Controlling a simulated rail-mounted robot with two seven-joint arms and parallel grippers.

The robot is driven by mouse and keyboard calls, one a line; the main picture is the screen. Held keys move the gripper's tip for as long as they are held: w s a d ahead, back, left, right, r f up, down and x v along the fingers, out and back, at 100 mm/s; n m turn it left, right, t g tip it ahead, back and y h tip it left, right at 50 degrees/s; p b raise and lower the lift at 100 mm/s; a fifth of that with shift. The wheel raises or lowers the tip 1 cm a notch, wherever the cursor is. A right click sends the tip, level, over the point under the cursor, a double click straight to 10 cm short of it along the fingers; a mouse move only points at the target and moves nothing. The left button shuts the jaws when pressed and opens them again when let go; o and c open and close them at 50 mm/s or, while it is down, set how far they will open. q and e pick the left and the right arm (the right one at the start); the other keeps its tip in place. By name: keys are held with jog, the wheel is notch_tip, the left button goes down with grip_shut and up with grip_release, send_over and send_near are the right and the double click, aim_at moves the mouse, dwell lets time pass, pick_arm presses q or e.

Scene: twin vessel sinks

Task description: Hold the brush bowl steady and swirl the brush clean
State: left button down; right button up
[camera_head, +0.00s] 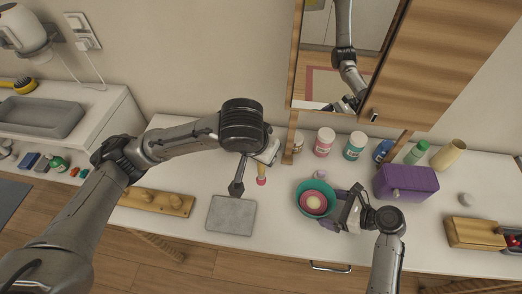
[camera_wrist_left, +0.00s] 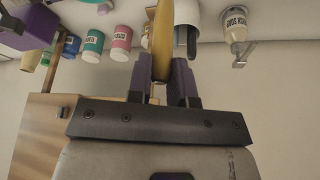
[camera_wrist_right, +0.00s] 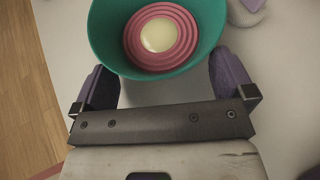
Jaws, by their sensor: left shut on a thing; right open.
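The brush bowl (camera_head: 305,206) is teal, with a pink ridged inside and a pale yellow centre. It stands upright on the white counter and also shows in the right wrist view (camera_wrist_right: 108,50). My right gripper (camera_head: 338,209) is open, its purple fingers (camera_wrist_right: 163,84) on either side of the bowl's near part; I cannot tell whether they touch it. The brush (camera_head: 261,175), with a yellow handle and pink end, hangs up-left of the bowl, apart from it. My left gripper (camera_wrist_left: 164,85) is shut on its yellow handle (camera_wrist_left: 162,45); the wrist partly hides the grip in the head view.
A grey slab (camera_head: 231,215) and a wooden peg rack (camera_head: 157,202) lie left of the bowl. Several bottles and jars (camera_head: 354,146) line the wall behind. A purple box (camera_head: 407,183) stands right of the bowl. A mirror cabinet (camera_head: 440,60) overhangs the counter.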

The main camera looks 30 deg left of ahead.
jog(key=shift+c, duration=1.3)
pick_arm(q)
jog(key=shift+w, duration=0.1)
jog(key=w+d+g+h, duration=0.2)
jog(key=w+d+h, duration=0.1)
jog(key=w+d, duration=0.7)
jog(key=s+x, duration=0.1)
jog(key=x, duration=0.7)
jog(key=shift+s+a+f+n, duration=0.3)
jog(key=shift+s+a+f, duration=0.1)
jog(key=shift+s, duration=0.2)
jog(key=shift+f, duration=0.8)
jog(key=shift+w+d, duration=0.1)
